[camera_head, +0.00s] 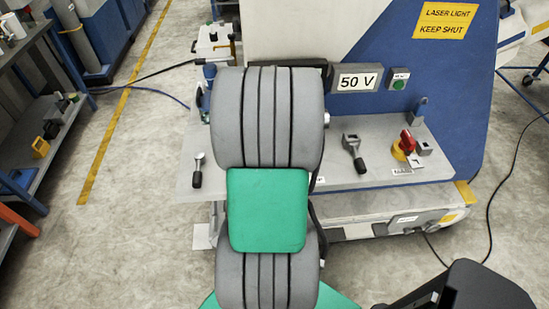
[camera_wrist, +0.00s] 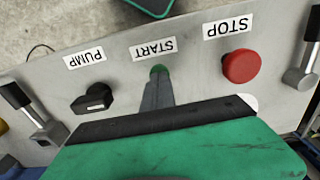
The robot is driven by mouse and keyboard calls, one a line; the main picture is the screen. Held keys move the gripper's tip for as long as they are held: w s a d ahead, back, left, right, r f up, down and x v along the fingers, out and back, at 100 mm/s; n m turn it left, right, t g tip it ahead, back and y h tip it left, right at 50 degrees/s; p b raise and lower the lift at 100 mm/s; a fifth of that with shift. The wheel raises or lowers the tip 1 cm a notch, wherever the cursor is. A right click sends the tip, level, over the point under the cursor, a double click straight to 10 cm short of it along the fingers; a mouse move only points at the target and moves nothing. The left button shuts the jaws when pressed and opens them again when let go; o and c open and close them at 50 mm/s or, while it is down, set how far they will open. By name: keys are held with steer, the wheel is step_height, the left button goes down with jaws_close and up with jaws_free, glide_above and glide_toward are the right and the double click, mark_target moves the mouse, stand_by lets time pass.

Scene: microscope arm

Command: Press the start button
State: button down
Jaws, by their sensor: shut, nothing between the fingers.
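In the wrist view, the start button (camera_wrist: 158,69) is a small green button on a grey panel, below the upside-down START label (camera_wrist: 153,48). My gripper (camera_wrist: 158,83) is shut and empty, its narrow fingertips right at the button and overlapping its lower part. I cannot tell whether they touch it or whether it is pushed in. In the head view my grey and green arm covers this part of the panel, so button and gripper are hidden there.
The red STOP button (camera_wrist: 241,66) is right of START and the black PUMP knob (camera_wrist: 92,98) left. Metal clamps (camera_wrist: 302,72) stand near the panel's ends. In the head view, a red-and-yellow switch (camera_head: 404,145) and another green button (camera_head: 398,85) are at the right.

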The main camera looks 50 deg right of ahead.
step_height(320, 180, up, 14)
steer(key=shift+f, duration=0.25)
